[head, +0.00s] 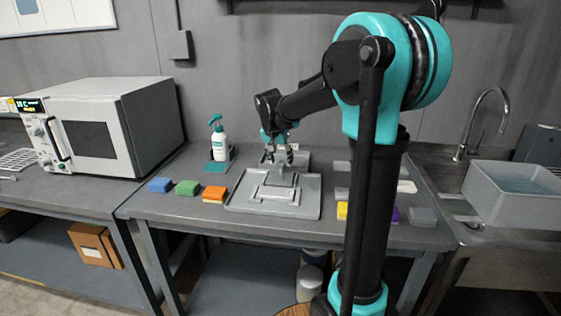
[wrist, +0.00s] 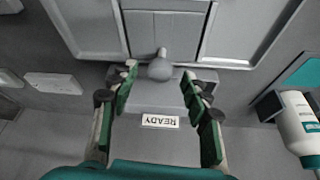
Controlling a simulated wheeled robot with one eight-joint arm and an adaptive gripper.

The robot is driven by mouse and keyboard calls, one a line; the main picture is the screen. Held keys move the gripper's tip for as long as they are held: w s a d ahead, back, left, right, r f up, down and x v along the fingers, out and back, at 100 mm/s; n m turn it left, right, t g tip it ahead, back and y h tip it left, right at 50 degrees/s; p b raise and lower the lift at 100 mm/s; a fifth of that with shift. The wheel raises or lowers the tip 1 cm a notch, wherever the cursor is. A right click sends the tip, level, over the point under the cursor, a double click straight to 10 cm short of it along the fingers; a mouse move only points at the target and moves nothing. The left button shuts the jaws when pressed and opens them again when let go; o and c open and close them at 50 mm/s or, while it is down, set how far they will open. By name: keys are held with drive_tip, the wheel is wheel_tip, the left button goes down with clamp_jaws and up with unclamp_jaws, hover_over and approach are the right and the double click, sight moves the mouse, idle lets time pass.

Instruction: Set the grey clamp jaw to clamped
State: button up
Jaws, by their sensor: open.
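The grey clamp jaw shows in the wrist view as a rounded knob (wrist: 160,69) on a short stem, at the edge of a grey fixture (wrist: 88,22). My gripper (wrist: 158,90) is open, with one green-padded finger on each side of the knob and a gap to both. In the head view my gripper (head: 278,151) points down over the back of the grey fixture (head: 272,208); the clamp there is small and partly hidden by my gripper.
A white oven (head: 100,125) stands at left, a sink with a grey tub (head: 510,195) at right.

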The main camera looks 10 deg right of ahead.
drive_tip(key=shift+w+d+f, duration=0.1)
drive_tip(key=shift+w+f, duration=0.05)
drive_tip(key=shift+f, duration=0.25)
clamp_jaws()
